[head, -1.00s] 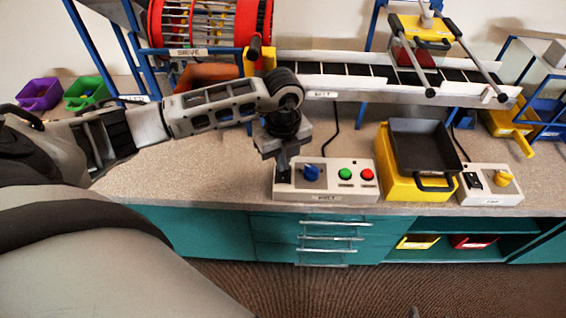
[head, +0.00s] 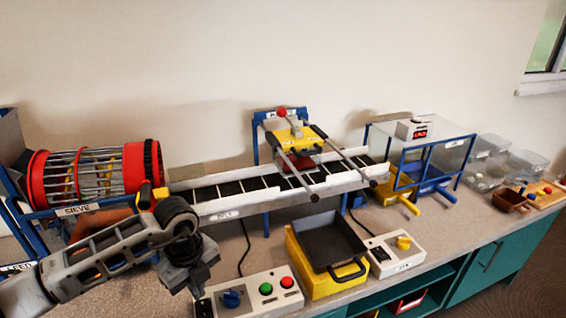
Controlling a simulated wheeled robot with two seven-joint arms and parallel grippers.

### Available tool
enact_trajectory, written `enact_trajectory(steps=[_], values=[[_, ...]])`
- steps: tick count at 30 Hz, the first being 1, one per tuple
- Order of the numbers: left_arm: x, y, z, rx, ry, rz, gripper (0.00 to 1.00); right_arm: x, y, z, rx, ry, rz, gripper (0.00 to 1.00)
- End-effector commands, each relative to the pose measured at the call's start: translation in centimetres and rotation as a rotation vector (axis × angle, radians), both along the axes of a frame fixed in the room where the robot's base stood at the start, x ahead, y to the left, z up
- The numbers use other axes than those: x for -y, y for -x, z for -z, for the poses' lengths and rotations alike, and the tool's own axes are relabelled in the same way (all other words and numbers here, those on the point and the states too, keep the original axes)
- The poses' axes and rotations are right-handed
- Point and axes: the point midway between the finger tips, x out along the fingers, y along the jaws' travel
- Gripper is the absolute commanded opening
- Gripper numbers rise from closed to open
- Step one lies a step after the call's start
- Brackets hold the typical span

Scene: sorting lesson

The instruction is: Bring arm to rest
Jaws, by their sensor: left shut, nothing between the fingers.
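My left arm comes in from the lower left in the head view. Its gripper (head: 196,284) points down at the left end of the belt control box (head: 240,298), left of the blue knob (head: 231,298). The fingers are shut with nothing seen between them; their tips are low and partly hidden, and I cannot tell whether they touch the box. My right arm and gripper are not in view.
The red sieve drum (head: 95,174) stands behind my left arm. The conveyor belt (head: 250,187) runs right from it. A dark tray (head: 328,241) sits on a yellow bin (head: 318,282). A second control box (head: 392,256) is to its right. Clear bins (head: 488,170) stand far right.

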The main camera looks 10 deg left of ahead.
Motion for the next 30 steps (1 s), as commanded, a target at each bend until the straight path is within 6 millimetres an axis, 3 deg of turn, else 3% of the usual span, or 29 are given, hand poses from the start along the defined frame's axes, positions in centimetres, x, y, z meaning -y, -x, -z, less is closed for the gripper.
enact_trajectory(steps=[2,5,8,11,12,15,18,20,22,24,27,30], values=[[1.3,0.5,0.5,-0.008,0.05,0.026,0.0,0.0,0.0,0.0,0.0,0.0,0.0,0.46],[5.1,1.7,1.3,-0.021,0.213,0.099,0.0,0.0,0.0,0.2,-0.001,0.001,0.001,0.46],[11.5,4.0,1.5,-0.018,0.504,0.19,0.0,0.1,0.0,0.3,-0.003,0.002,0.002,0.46],[18.6,6.2,-0.6,0.042,0.887,0.223,0.0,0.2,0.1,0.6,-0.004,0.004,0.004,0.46],[21.1,6.8,-2.2,0.091,1.06,0.197,0.0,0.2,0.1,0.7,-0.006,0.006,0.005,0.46],[24.3,6.3,-6.9,0.276,1.436,0.003,0.0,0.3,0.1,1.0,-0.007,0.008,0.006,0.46],[23.0,4.1,-9.0,0.48,1.635,-0.351,0.0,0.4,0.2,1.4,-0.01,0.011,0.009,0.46],[20.6,2.9,-8.3,0.579,1.652,-0.616,0.0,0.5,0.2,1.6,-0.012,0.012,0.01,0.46],[17.3,2.5,-5.5,0.647,1.579,-0.938,0.0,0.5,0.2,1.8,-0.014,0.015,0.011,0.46],[14.3,3.6,-1.5,0.648,1.437,-1.218,0.0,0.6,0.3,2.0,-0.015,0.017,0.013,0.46],[11.9,6.6,3.4,0.579,1.239,-1.471,0.0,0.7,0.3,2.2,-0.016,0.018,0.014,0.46],[11.0,9.6,6.7,0.489,1.093,-1.609,0.0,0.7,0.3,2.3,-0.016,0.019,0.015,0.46]])
